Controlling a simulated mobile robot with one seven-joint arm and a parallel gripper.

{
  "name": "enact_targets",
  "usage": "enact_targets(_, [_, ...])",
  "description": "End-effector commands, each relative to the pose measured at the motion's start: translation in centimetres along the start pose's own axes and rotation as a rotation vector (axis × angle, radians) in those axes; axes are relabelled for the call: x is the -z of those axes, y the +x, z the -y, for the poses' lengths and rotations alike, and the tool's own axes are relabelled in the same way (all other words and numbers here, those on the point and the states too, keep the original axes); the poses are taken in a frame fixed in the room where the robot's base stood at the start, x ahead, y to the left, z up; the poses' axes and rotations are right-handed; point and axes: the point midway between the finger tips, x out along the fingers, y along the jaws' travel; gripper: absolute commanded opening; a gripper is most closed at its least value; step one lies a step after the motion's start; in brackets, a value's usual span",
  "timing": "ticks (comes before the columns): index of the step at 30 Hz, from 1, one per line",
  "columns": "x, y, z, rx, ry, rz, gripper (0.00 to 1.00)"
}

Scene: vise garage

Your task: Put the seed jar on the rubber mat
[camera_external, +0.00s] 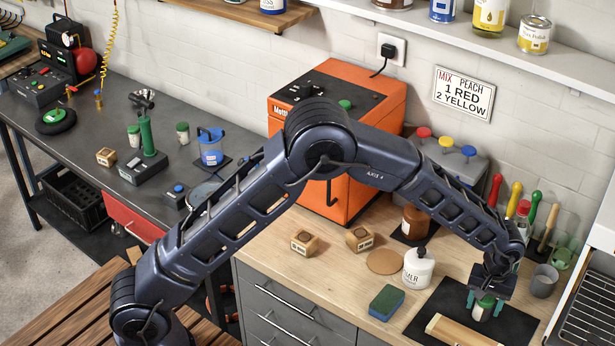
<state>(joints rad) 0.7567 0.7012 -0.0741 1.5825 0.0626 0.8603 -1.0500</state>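A small glass jar with a green lid (483,311), which looks like the seed jar, is at the right end of the wooden worktop, over the black mat that looks like the rubber mat (428,305). I cannot tell whether it rests on the mat or hangs just above it. My gripper (484,302) points down with its teal fingertips on either side of the jar, near its lid. I cannot tell whether the fingers press on it. Two similar green-lidded jars stand on the dark bench at left, one (134,136) beside the green post and another (182,132).
A wooden block (455,332) lies on the mat's front part. A green sponge (386,302), white bottle (417,268), cork disc (384,261) and grey cup (543,281) are nearby. A metal rack (590,310) borders the right. Upright tools stand behind my gripper.

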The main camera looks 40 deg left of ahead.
Motion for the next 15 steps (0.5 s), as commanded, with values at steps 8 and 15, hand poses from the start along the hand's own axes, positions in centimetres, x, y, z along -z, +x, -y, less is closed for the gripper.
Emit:
enact_targets(8, [0.0,0.0,0.0,0.0,0.0,0.0,0.63])
enact_targets(15, [0.0,-1.5,-0.1,-0.002,0.0,-0.002,0.63])
